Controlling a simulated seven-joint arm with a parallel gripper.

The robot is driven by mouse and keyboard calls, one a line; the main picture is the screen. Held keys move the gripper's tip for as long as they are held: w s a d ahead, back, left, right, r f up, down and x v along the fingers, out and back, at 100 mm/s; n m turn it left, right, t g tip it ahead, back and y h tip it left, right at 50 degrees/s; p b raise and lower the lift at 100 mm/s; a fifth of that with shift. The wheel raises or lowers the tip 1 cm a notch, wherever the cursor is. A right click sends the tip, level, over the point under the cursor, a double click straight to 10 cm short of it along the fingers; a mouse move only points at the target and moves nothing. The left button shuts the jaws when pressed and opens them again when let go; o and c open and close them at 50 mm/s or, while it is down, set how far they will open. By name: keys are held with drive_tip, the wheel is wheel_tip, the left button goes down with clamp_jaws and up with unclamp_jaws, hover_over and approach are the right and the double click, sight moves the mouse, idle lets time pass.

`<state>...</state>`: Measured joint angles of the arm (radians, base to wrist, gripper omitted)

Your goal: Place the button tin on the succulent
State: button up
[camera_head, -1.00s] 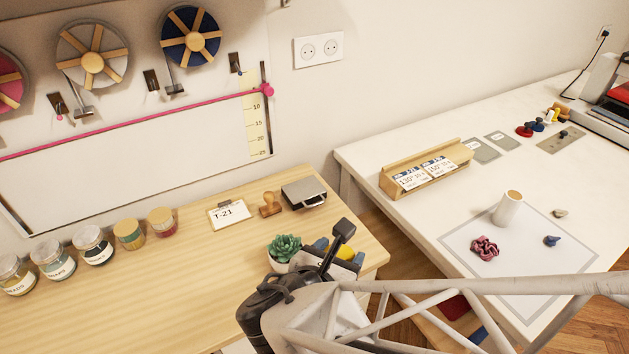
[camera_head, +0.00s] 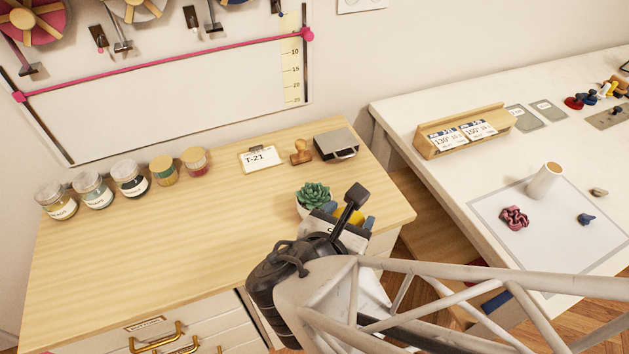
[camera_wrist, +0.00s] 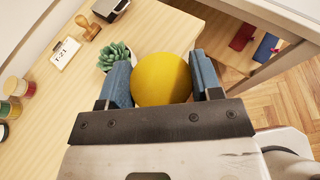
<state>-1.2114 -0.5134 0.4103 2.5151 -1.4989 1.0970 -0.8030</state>
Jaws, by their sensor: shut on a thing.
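The button tin, a yellow round thing (camera_wrist: 161,80), is held between the blue fingers of my gripper (camera_head: 348,214). My gripper is shut on it. In the head view, only a small yellow part of the tin (camera_head: 356,217) shows between the fingers. The succulent (camera_head: 314,194) is a green rosette in a white pot at the right end of the wooden table. In the wrist view, the succulent (camera_wrist: 114,54) is just left of the tin, beyond my left finger. The tin is apart from its leaves as far as I can see. My gripper partly hides the pot.
A wooden stamp (camera_head: 301,152), a dark metal box (camera_head: 335,145) and a T-21 clipboard (camera_head: 262,158) stand behind the succulent. Several jars (camera_head: 131,178) line the back left. The table's middle (camera_head: 190,245) is clear. A white table (camera_head: 440,180) stands right across a gap.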

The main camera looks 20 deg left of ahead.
hover_over(314, 186)
drive_tip(key=shift+f, duration=0.75)
idle(0.3)
drive_tip(key=shift+f, duration=1.75)
drive_tip(key=shift+f, duration=0.2)
drive_tip(key=o, duration=1)
drive_tip(key=shift+c, duration=0.2)
drive_tip(key=shift+r, duration=0.1)
drive_tip(key=shift+r, duration=0.15)
drive_tip(key=v, duration=0.7)
drive_tip(key=shift+s, duration=0.25)
